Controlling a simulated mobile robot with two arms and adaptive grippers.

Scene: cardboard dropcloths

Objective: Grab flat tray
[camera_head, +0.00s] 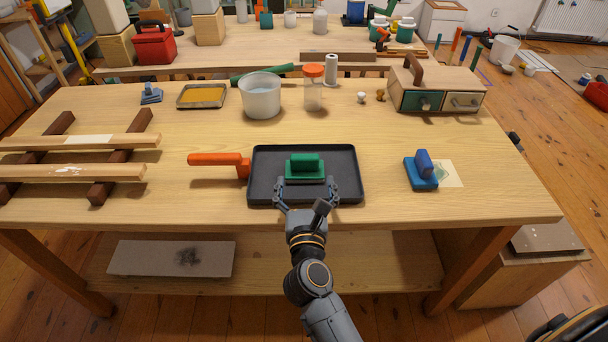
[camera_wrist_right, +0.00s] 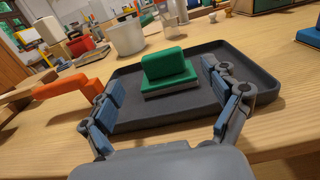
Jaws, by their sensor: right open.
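The flat tray (camera_head: 263,166) is dark grey with a low rim and lies on the wooden table near its front edge. A green block-like tool (camera_head: 305,166) with a grey underside sits in it; it also shows in the right wrist view (camera_wrist_right: 166,68). My right gripper (camera_head: 307,190) is open at the tray's front rim, its fingers spread wide. In the wrist view (camera_wrist_right: 165,98) the fingers reach over the tray (camera_wrist_right: 232,58) on both sides of the green tool, apart from it. Whether they touch the tray is unclear. My left gripper is not in view.
An orange-handled tool (camera_head: 220,160) lies close to the tray's left side. A blue tool (camera_head: 422,170) sits to the right. A white bucket (camera_head: 261,96), an orange-lidded jar (camera_head: 313,92) and a drawer box (camera_head: 437,88) stand behind. Wooden slats (camera_head: 75,143) lie at left.

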